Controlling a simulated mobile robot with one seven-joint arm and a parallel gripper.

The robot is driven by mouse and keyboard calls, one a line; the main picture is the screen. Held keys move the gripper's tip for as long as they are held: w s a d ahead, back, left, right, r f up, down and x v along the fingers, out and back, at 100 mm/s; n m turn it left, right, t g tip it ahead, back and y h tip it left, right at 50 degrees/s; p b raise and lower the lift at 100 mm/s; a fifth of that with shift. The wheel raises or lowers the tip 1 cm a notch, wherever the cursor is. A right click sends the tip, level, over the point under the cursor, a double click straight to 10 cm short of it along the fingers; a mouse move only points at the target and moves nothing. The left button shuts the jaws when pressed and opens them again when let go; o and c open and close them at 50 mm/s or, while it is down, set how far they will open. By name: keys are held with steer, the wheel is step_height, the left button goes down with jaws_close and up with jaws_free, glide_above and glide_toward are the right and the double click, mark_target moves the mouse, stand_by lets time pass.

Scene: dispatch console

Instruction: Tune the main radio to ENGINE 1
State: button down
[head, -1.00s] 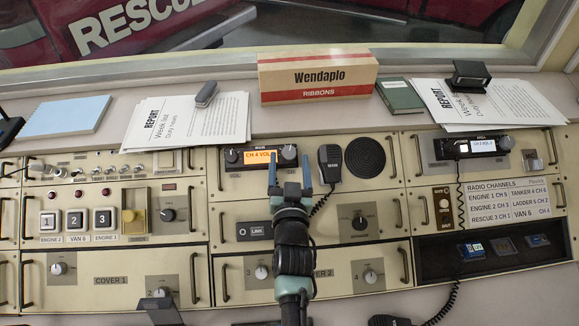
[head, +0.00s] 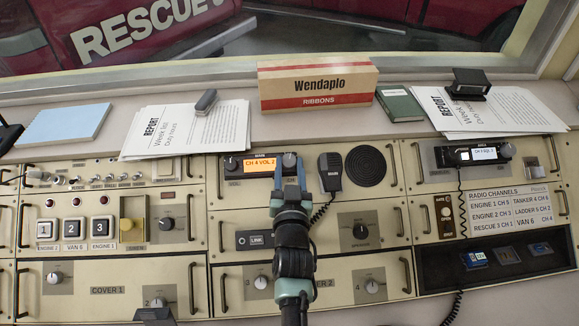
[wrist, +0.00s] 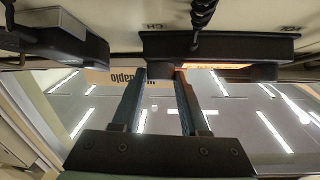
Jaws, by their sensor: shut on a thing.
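The main radio (head: 262,165) is a dark unit at the middle of the console's upper row. Its orange display (head: 263,167) reads CH 4 VOL 2. Its right knob (head: 289,159) sits just beyond my fingertips in the head view; a CH label shows near it in the wrist view. My gripper (head: 289,174) is shut on this knob, with one finger on each side. In the wrist view, the fingers of my gripper (wrist: 161,75) reach the radio's face (wrist: 215,45). The radio channels card (head: 508,210) lists ENGINE 1; its channel digit is too small to read surely.
A hand microphone (head: 330,173) with a coiled cord hangs close right of my gripper. A round speaker (head: 366,166) is beyond it. A second radio (head: 473,154) is at the right. A Wendaplo box (head: 317,84) stands on the ledge behind.

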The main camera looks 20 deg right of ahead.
steer(key=shift+a+r+m+h+p, duration=0.25)
steer(key=shift+m+h+p, duration=0.25)
steer(key=shift+p, duration=1.55)
steer(key=m+g+h+p, duration=0.1)
steer(key=m+p, duration=0.1)
steer(key=p, duration=0.1)
steer(key=shift+w+f+p, duration=0.1)
steer(key=shift+p, duration=0.25)
steer(key=shift+m+g+h, duration=0.4)
steer(key=shift+h, duration=0.1)
steer(key=shift+w+a+f+m+g+h+p, duration=0.1)
steer(key=shift+a+m+g+h+p, duration=0.1)
steer(key=shift+m+g+h+p, duration=0.75)
steer(key=shift+w+m+g+h+b, duration=0.1)
steer(key=shift+m+g+h+b, duration=0.55)
steer(key=shift+m, duration=1.2)
steer(key=shift+g, duration=0.5)
steer(key=shift+c, duration=2.2)
jaws_free()
